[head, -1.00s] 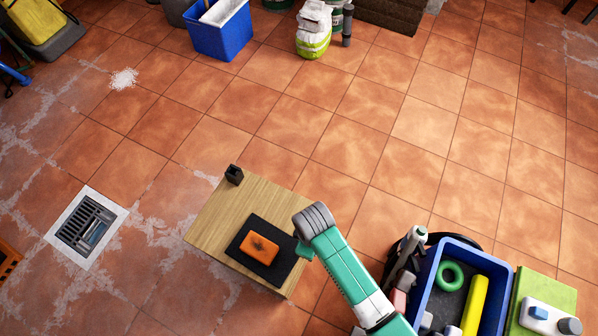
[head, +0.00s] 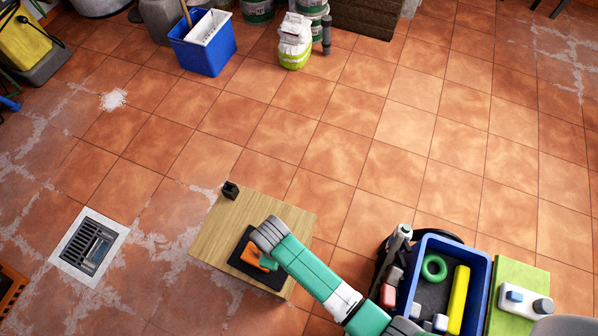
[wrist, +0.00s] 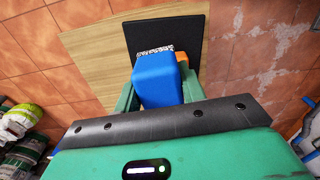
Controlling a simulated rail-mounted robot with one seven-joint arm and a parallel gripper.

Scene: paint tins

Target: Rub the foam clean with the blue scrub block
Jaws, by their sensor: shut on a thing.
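The foam (head: 251,250) is an orange block lying on a black mat (head: 283,276) on a small wooden table. A dark smudge showed on its top earlier; now my arm covers much of it. My gripper (head: 266,262) is over the foam's right side. In the wrist view, my gripper (wrist: 158,92) is shut on the blue scrub block (wrist: 158,82), which has a speckled grey-white far edge. An orange edge of the foam (wrist: 183,60) shows just beyond the block. I cannot tell whether block and foam touch.
A small black holder (head: 230,190) stands at the table's (head: 222,232) back left corner. A blue bin (head: 421,262) with a green ring and yellow roll is at the lower right, beside a green board (head: 530,276).

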